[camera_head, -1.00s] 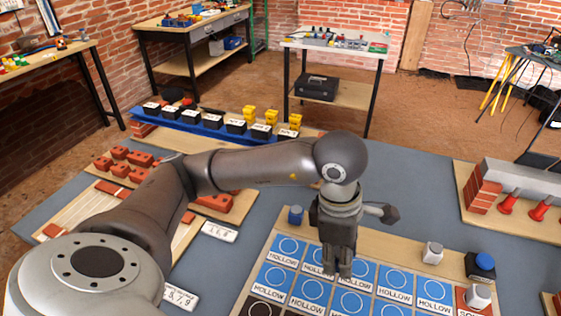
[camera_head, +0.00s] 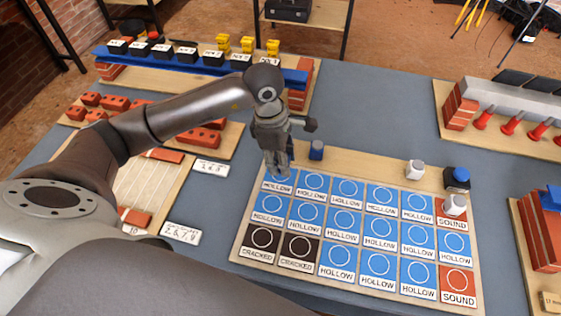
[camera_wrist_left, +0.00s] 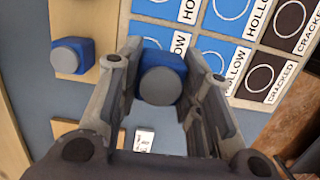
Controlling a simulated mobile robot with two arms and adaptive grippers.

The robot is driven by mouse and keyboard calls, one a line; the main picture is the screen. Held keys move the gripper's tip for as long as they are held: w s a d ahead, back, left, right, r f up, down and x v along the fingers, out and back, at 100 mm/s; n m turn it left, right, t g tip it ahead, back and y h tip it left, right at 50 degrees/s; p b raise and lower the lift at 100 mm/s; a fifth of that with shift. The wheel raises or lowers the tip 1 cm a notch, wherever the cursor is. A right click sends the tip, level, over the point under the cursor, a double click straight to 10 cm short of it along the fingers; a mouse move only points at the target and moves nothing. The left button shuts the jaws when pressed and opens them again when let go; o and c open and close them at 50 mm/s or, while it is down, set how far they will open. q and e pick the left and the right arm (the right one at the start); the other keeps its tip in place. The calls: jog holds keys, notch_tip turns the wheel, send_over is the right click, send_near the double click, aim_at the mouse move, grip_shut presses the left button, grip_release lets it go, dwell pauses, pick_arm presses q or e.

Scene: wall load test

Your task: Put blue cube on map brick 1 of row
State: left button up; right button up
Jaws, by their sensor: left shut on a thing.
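My left gripper (camera_head: 278,172) is over the top-left tile of the map board (camera_head: 400,172) in the head view. It is shut on a blue cube with a grey round top (camera_wrist_left: 162,78), seen between the fingers in the wrist view. The fingers mostly hide this cube in the head view. Whether it touches the tile is unclear. The top-left tile (camera_head: 273,187), marked HOLLOW, is partly covered by the fingertips. Another blue cube (camera_head: 316,150) stands on the board's bare back strip, just right of the gripper; it also shows in the wrist view (camera_wrist_left: 72,55). My right gripper is out of view.
A brick wall model (camera_head: 460,107) stands at the right. The other map tiles look clear.

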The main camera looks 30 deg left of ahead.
pick_arm(q)
jog(key=shift+w+a+f, duration=0.35)
jog(key=shift+w+f, duration=0.25)
jog(key=shift+f, duration=0.2)
jog(key=shift+w+a+f, duration=0.1)
jog(key=shift+a+f, duration=0.05)
jog(key=shift+f, duration=0.1)
notch_tip(320, 180, down, 2)
jog(key=shift+f+p, duration=0.1)
jog(key=shift+p, duration=0.65)
jog(key=shift+f, duration=0.35)
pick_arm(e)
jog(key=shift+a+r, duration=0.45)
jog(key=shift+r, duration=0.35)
pick_arm(q)
jog(key=shift+f, duration=0.1)
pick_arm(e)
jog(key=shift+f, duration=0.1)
pick_arm(q)
jog(key=shift+f+b, duration=0.15)
jog(key=shift+b, duration=0.15)
jog(key=o, duration=1.1)
jog(key=shift+c, duration=0.2)
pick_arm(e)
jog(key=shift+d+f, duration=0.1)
